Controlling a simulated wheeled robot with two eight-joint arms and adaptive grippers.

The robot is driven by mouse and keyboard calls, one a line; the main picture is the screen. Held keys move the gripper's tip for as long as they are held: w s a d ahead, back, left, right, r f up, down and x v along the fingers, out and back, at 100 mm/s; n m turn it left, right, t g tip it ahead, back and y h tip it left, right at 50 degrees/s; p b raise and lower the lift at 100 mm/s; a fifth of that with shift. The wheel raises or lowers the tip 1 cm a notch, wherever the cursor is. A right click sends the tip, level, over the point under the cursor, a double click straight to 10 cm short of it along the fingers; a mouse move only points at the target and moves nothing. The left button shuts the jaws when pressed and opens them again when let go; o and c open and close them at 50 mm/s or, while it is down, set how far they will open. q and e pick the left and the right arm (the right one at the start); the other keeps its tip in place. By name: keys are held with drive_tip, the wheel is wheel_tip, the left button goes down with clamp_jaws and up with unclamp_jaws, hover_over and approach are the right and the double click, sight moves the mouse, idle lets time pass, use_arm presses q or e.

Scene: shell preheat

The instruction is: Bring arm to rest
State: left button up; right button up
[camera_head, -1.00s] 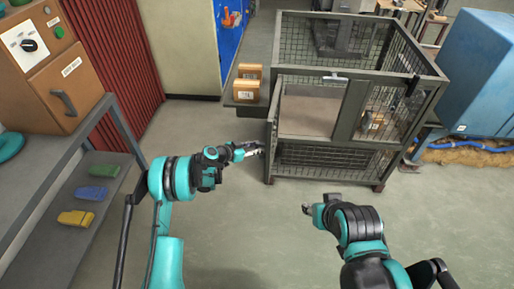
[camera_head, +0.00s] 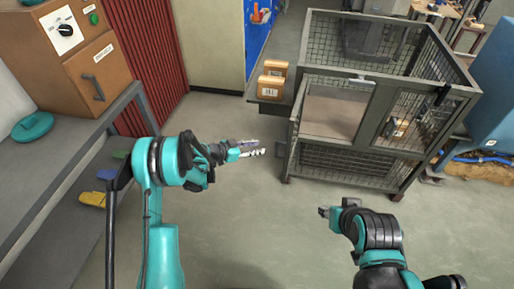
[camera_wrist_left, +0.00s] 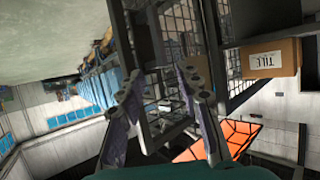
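My left arm comes in from the left. Its gripper (camera_head: 262,147) is in front of the cage's left front corner, over the floor, with its two fingers apart and nothing between them. In the left wrist view the two fingers (camera_wrist_left: 160,88) are also spread and empty, with the cage behind them. My right arm is bent low at the right, over bare floor. Its gripper (camera_head: 324,212) is small and turned to the left; whether its fingers are open is not clear. Neither gripper visibly touches anything.
A wire-mesh cage (camera_head: 371,78) stands ahead. A grey bench (camera_head: 72,137) with a brown oven-like cabinet (camera_head: 93,62) is at the left. The floor (camera_head: 270,215) between my arms is clear.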

use_arm(q)
drive_tip(key=s+a+r+n+y, duration=0.2)
drive_tip(key=s+r+n+y, duration=0.1)
drive_tip(key=s+r, duration=0.5)
drive_tip(key=s+a+r+n+y, duration=0.2)
drive_tip(key=s+r+n+y, duration=0.1)
drive_tip(key=s+r, duration=0.5)
drive_tip(key=s+a+n+y, duration=0.2)
drive_tip(key=s+a, duration=0.2)
drive_tip(key=s, duration=0.6)
drive_tip(key=s+a+r+n+y, duration=0.1)
drive_tip(key=s+a+n+y, duration=0.2)
drive_tip(key=s, duration=0.7)
drive_tip(key=shift+a+r, duration=0.3)
drive_tip(key=shift+a, duration=0.25)
